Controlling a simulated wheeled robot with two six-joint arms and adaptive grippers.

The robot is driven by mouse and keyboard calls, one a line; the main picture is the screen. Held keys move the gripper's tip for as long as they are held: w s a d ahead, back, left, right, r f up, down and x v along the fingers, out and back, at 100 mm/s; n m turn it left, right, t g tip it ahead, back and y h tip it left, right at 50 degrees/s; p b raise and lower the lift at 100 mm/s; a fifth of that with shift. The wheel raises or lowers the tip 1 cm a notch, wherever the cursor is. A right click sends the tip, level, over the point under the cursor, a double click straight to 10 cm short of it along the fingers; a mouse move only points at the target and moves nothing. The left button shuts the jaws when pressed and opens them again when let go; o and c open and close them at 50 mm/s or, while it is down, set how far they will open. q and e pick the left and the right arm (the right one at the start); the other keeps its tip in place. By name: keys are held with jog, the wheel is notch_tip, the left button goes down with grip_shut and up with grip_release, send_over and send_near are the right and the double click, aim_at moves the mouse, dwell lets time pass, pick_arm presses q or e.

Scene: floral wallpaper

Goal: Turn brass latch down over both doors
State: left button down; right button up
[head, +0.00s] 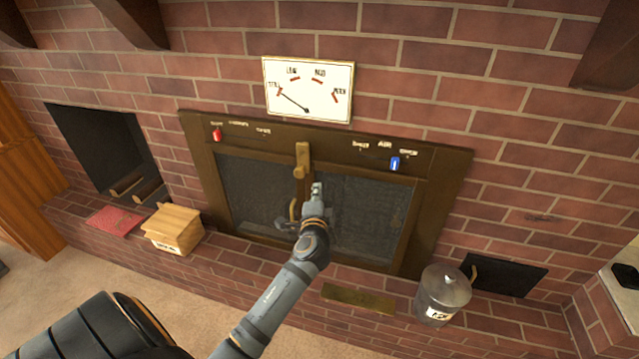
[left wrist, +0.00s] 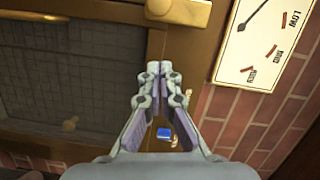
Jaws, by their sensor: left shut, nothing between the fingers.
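The brass latch (head: 302,158) stands about upright at the top centre of the fireplace frame, its lower end over the top of the seam between the left mesh door (head: 255,185) and the right mesh door (head: 365,215). Part of the latch, with a round boss, shows at the top of the left wrist view (left wrist: 185,12). My left gripper (head: 317,188) is shut and empty, just below and right of the latch in the head view. Its fingertips show close together in the left wrist view (left wrist: 159,68), apart from the latch. My arm hides part of the doors' lower middle.
Above the frame is a dial plate (head: 310,88). A red slider (head: 217,134) and a blue slider (head: 395,163) sit on the top rail. A wooden box (head: 173,228), red book (head: 113,220), brass plate (head: 358,298) and lidded metal canister (head: 443,294) are on the hearth.

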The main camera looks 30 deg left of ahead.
pick_arm(q)
jog(key=v, duration=0.3)
jog(key=shift+s+d+r, duration=0.1)
jog(key=shift+s+d, duration=0.1)
jog(key=shift+d, duration=0.1)
pick_arm(e)
jog(key=shift+a+f, duration=0.3)
jog(key=shift+a, duration=0.25)
